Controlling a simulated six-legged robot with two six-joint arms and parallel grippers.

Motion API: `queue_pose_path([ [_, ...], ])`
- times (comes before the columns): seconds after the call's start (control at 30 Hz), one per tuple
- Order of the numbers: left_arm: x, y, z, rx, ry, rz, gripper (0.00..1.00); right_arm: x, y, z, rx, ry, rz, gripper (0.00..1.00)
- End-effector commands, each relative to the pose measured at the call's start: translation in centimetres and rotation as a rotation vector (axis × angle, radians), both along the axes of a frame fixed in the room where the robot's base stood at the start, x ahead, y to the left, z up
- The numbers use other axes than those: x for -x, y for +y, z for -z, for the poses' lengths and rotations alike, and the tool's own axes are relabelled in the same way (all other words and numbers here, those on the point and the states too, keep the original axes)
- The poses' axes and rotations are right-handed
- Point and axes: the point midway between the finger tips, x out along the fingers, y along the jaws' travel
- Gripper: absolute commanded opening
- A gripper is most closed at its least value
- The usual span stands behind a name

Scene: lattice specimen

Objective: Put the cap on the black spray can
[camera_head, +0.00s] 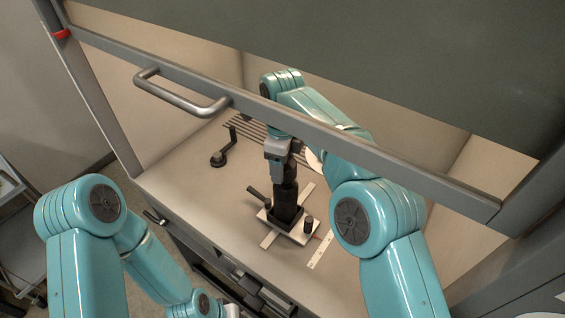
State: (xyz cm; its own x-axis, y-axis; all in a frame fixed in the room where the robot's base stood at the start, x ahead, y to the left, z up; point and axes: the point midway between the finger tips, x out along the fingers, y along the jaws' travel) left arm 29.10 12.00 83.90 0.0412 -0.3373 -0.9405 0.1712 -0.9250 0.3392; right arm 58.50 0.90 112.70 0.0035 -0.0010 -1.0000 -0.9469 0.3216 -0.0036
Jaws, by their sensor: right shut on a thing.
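The black spray can (287,197) stands upright, its foot in a dark holder on a pale cross-shaped plate (300,236). My right gripper (284,168) points down directly over the can's top and is shut on a dark thing that seems to be the cap. The gripper hides most of it, and I cannot tell whether it touches the can. My left arm hangs low at the left, outside the cabinet. Its gripper is not clearly seen at the bottom edge.
A raised sash with a grey handle (182,94) crosses above the work surface (190,190). A black crank-like tool (223,152) stands at the back left, by a slotted grille (247,134). A pale ruler-like strip (320,250) lies right of the plate. The left worktop is clear.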

Motion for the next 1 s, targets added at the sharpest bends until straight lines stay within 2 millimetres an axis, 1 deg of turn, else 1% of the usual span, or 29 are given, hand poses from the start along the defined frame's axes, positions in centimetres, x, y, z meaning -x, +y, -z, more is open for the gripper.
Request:
queue_pose_path([
  [0.4, 0.0, 0.0, 0.1, 0.0, 0.0, 0.0, 0.43, 0.0, 0.0, 0.1, 0.0, 0.0, 0.0, 0.36],
  [1.0, 0.0, 0.0, 1.1, 0.0, 0.0, 0.0, 0.43, 0.0, 0.0, 1.8, 0.0, 0.0, 0.0, 0.36],
])
